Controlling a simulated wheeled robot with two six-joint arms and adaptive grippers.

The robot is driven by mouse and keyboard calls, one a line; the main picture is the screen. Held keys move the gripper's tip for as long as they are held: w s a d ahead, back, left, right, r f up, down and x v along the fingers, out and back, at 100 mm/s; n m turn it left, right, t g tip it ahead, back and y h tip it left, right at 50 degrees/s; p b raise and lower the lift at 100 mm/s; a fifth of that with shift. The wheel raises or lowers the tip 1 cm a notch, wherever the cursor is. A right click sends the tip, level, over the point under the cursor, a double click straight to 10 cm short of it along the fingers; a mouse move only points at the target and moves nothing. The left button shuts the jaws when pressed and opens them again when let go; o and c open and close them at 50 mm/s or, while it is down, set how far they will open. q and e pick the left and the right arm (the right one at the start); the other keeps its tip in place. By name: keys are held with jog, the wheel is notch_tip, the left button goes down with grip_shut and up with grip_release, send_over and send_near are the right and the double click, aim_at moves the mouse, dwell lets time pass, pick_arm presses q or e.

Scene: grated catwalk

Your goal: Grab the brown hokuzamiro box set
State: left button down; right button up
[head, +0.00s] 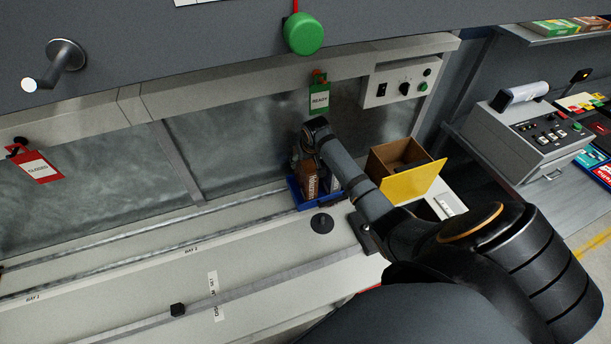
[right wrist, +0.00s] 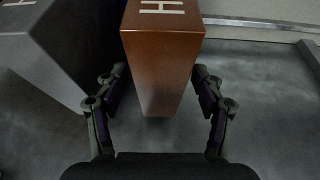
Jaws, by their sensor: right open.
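The brown box (head: 309,187) with white lettering stands upright in a blue tray (head: 293,194), partly hidden by my right arm in the head view. In the right wrist view the brown box (right wrist: 163,55) fills the upper middle, showing a brown face and part of its pale lettering. My right gripper (right wrist: 159,75) is open, with one finger on either side of the box and a visible gap on each side. In the head view my right gripper (head: 312,140) is above and behind the box, its fingers mostly hidden. My left gripper is not in view.
A grey box (right wrist: 75,50) stands left of the brown box in the wrist view. A black round knob (head: 322,223) is in front of the tray. An open box with a yellow flap (head: 414,182) is to the right. A green READY tag (head: 319,100) hangs above.

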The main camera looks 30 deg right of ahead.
jog(key=shift+f, duration=0.25)
dwell(0.3)
grip_shut()
dwell(0.4)
